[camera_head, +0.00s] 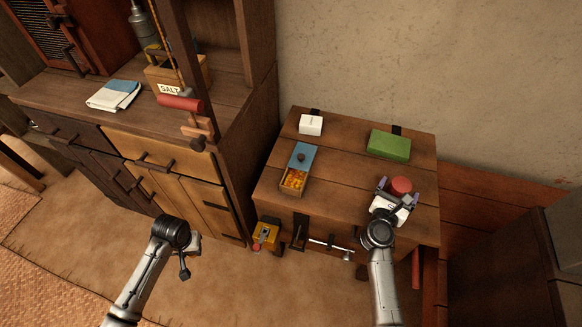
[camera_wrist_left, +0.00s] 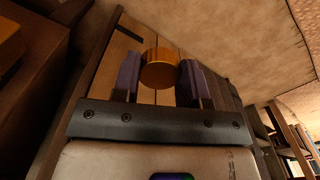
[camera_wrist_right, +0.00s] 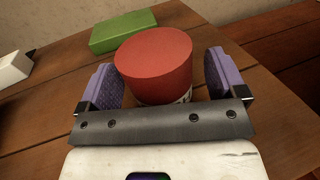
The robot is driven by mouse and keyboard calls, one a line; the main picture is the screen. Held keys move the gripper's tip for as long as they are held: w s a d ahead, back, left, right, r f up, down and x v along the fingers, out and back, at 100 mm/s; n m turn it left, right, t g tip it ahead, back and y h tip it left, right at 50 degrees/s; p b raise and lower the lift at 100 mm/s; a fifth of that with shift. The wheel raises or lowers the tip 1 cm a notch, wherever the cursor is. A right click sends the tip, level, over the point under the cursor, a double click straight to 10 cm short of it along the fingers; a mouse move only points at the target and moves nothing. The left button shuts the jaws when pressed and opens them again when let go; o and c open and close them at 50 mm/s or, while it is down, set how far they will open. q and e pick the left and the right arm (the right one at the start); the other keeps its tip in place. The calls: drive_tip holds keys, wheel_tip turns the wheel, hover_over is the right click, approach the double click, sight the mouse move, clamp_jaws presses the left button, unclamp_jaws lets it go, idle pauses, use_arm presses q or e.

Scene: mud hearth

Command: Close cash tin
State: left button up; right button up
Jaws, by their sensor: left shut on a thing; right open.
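No item is clearly marked as the cash tin. A round red container (camera_head: 401,185) with a pale, marked lower part stands at the table's right side. My right gripper (camera_head: 398,191) is open, with its fingers on either side of the container. In the right wrist view the red top (camera_wrist_right: 155,55) lies between the spread purple pads, with gaps visible. My left gripper (camera_wrist_left: 160,78) is shut on a round golden-brown piece (camera_wrist_left: 160,70). In the head view the left gripper is left of the table, its fingertips hidden. A small wooden box (camera_head: 292,190) with a blue lid shows orange contents at its open front.
The wooden table (camera_head: 345,185) also bears a white box (camera_head: 311,125) and a green box (camera_head: 390,145). Its middle is clear. Tools and a yellow item (camera_head: 265,236) are along its front. A cupboard (camera_head: 150,145) stands left, with a salt box (camera_head: 190,75) and folded cloth (camera_head: 114,95).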

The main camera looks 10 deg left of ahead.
idle(0.4)
drive_tip(key=c, duration=1.1)
